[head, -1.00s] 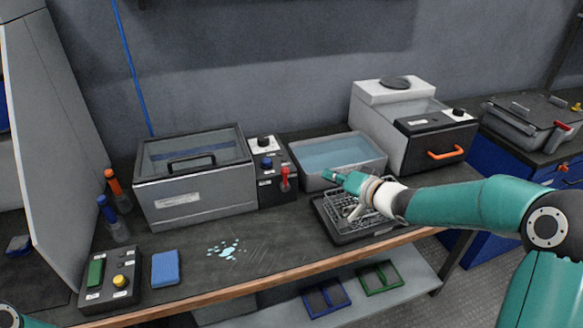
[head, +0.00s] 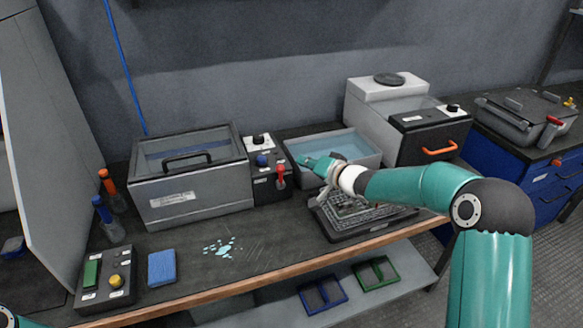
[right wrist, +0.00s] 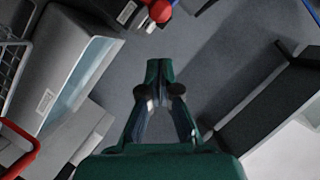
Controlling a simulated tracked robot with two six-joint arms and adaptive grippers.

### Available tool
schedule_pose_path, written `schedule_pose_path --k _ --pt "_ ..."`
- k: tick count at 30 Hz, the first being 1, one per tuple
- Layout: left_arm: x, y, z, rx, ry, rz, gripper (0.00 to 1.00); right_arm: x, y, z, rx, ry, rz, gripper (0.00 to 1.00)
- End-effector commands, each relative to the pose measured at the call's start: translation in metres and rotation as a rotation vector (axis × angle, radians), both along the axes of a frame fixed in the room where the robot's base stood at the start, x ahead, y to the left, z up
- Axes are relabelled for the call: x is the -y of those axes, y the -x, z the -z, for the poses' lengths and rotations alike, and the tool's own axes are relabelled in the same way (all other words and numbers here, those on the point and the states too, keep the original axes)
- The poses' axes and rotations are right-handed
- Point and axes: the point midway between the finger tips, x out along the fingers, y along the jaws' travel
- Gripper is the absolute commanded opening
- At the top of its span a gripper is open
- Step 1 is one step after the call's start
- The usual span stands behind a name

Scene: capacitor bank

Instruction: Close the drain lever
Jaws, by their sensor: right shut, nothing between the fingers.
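The red lever (head: 281,176) is on the front of the dark control box (head: 268,188), right of the lidded grey tank. It looks roughly upright. A red knob (right wrist: 160,12) with a red part beside it shows at the top of the right wrist view, probably this lever. My right gripper (head: 308,162) is a little right of the lever in the head view, in front of the basin and apart from the lever. In the right wrist view its fingers (right wrist: 158,65) meet at the tips, shut and empty. My left gripper is not in view.
A water basin (head: 360,149) stands behind my right wrist. A wire rack on a dark tray (head: 335,233) lies below it. The lidded tank (head: 190,205) is left of the control box. A puddle (head: 219,246) and blue sponge (head: 161,268) lie on the front bench.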

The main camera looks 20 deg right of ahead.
Motion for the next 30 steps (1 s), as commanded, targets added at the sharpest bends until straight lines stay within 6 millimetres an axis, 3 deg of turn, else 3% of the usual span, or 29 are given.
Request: schedule_pose_path --k 2,9,25,30 --pt "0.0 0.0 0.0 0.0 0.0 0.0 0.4 -0.008 -0.013 0.007 -0.002 -0.001 -0.003 0.0" --pt "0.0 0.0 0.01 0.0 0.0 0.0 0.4 -0.029 -0.021 0.025 0.0 0.0 -0.001 0.0" --pt "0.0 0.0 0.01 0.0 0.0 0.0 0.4 -0.035 -0.023 0.028 0.001 0.003 -0.005 0.0" --pt "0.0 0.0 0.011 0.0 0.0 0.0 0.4 -0.048 -0.026 0.028 0.002 0.028 -0.017 0.0"
